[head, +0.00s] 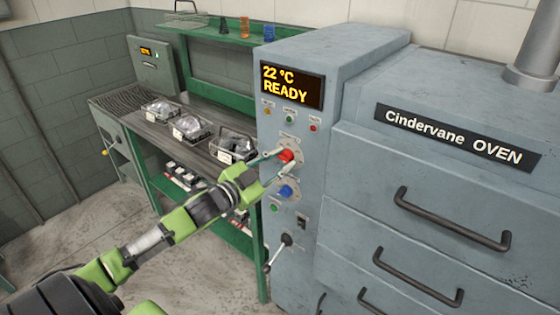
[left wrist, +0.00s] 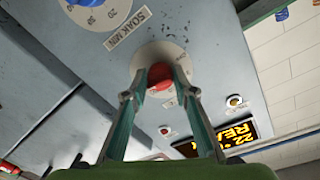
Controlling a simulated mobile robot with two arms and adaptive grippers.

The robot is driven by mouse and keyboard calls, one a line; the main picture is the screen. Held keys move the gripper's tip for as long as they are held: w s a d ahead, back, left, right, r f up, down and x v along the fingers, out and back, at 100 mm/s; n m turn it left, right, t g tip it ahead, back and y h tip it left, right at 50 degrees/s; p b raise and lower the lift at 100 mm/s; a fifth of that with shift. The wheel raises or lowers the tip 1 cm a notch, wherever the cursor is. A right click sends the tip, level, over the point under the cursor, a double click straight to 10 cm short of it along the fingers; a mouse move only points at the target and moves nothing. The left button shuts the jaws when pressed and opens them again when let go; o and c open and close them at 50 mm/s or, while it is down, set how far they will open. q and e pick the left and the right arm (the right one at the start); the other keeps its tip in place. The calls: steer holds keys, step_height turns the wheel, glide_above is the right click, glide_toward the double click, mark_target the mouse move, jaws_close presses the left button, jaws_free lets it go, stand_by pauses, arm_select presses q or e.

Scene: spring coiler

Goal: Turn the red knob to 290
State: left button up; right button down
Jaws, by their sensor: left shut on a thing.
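The red knob (head: 286,156) sits on a pale dial plate on the oven's front control panel, below the display. My left gripper (head: 281,160) reaches it from the left and is shut on it. In the left wrist view the fingertips of my left gripper (left wrist: 158,74) are on either side of the red knob (left wrist: 160,76). The dial plate (left wrist: 172,55) shows around the knob, but its marks are too blurred to read and partly hidden by the fingers. The display (head: 292,85) reads 22 °C READY. My right gripper is not in view.
A blue knob (head: 286,192) is just below the red one; its label reads SOAK MIN in the left wrist view. A black-balled lever (head: 286,240) is lower down. Oven drawer handles (head: 450,220) stick out at the right. A green bench (head: 150,142) with clear trays stands left.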

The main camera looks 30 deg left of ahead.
arm_select(q)
steer(key=shift+f, duration=0.1)
steer(key=o, duration=1.1)
steer(key=shift+s, duration=0.1)
steer(key=shift+s+a+r, duration=0.1)
steer(key=shift+s+a, duration=0.2)
steer(key=shift+s, duration=1.65)
steer(key=shift+s+a+r, duration=0.1)
steer(key=shift+s+a, duration=0.2)
steer(key=shift+s, duration=1.65)
steer(key=shift+s+a, duration=0.3)
steer(key=shift+s, duration=1.65)
